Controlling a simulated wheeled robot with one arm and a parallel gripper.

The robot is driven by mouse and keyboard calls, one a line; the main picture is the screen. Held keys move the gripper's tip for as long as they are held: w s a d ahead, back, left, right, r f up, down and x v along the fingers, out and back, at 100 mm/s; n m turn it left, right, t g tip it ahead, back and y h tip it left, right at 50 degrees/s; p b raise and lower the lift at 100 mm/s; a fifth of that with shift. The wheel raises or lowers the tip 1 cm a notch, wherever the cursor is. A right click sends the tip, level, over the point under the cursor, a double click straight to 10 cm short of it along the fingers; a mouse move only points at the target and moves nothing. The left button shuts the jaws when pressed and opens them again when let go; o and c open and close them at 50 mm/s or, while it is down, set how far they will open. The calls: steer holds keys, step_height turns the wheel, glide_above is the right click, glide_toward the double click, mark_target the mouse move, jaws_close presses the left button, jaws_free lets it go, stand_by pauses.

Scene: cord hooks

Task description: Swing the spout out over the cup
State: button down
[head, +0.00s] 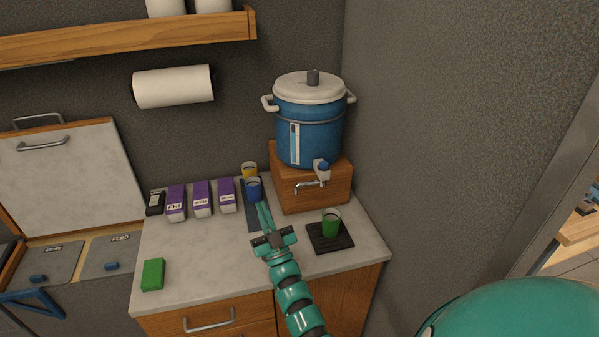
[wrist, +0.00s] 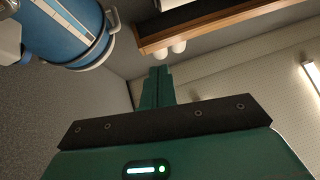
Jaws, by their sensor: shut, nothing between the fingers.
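The spout (head: 309,186) is a thin metal tube below the tap on the blue urn (head: 308,130). It points left along the front of the wooden box, off to the left of the green cup. The green cup (head: 331,223) stands upright on a dark square mat (head: 330,241) on the counter. My gripper (head: 264,213) is shut and empty, left of the cup and apart from the spout. In the wrist view my shut fingers (wrist: 157,84) point up the picture, with the urn (wrist: 70,30) at upper left. The spout is not visible there.
A wooden box (head: 312,190) carries the urn, close to the grey wall. A blue cup (head: 253,189) and a yellow cup (head: 249,170) stand just behind my gripper. Purple cartons (head: 201,198) and a green block (head: 153,274) are to the left. The counter's front left is mostly clear.

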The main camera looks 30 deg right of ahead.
steer(key=w+d+m+g+h+p, duration=0.1)
steer(key=w+d+g+p, duration=0.1)
steer(key=w+d+g, duration=0.55)
steer(key=w+d+m+g+h+p, duration=0.1)
steer(key=w+d+g+p, duration=0.25)
steer(key=w, duration=0.65)
steer(key=d+g, duration=0.1)
steer(key=s+d+r+g+p, duration=0.1)
steer(key=g, duration=0.1)
steer(key=d+r+g, duration=0.1)
steer(key=g, duration=0.1)
steer(key=shift+s+d+r, duration=0.15)
steer(key=shift+s+d, duration=0.05)
steer(key=shift+s, duration=0.15)
steer(key=s+d+r+m+g+y+p, duration=0.1)
steer(key=s+d+r+g+p, duration=0.1)
steer(key=s+r+g, duration=0.3)
steer(key=s+g, duration=0.1)
steer(key=s, duration=0.1)
steer(key=shift+s+y, duration=0.3)
steer(key=shift+s, duration=0.05)
